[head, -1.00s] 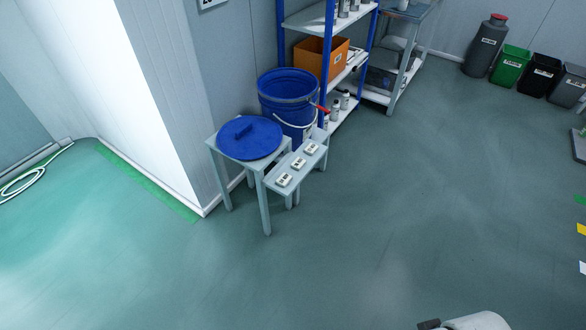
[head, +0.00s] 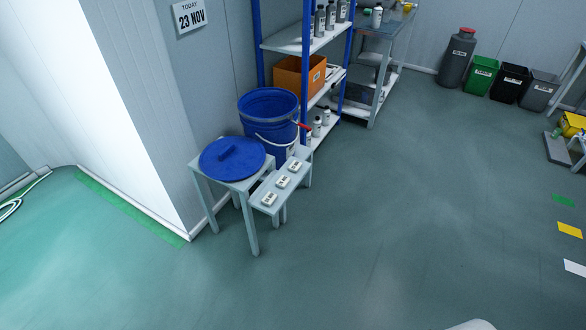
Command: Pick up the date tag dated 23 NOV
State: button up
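Three small white date tags lie in a row on a narrow grey bench: a near one (head: 269,199), a middle one (head: 282,181) and a far one (head: 295,165). Their dark print is too small to read, so I cannot tell which is dated 23 NOV. A wall sign (head: 190,15) at the top left reads "TODAY 23 NOV". The bench (head: 262,208) stands beside a stool with a blue lid. My gripper is not in view; only a pale rounded part of me shows at the bottom edge.
A blue lid (head: 232,158) lies on a grey stool (head: 246,186). A blue bucket (head: 268,120) stands behind the bench, with shelving (head: 308,45) beyond. Several bins, including a green one (head: 481,76), line the far right.

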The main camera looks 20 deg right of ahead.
aim_at(295, 166)
jog(key=i+u, duration=0.1)
jog(key=i, duration=0.75)
jog(key=i+l, duration=0.1)
jog(key=i, duration=0.7)
jog(key=i+u, duration=0.15)
jog(key=i, duration=0.7)
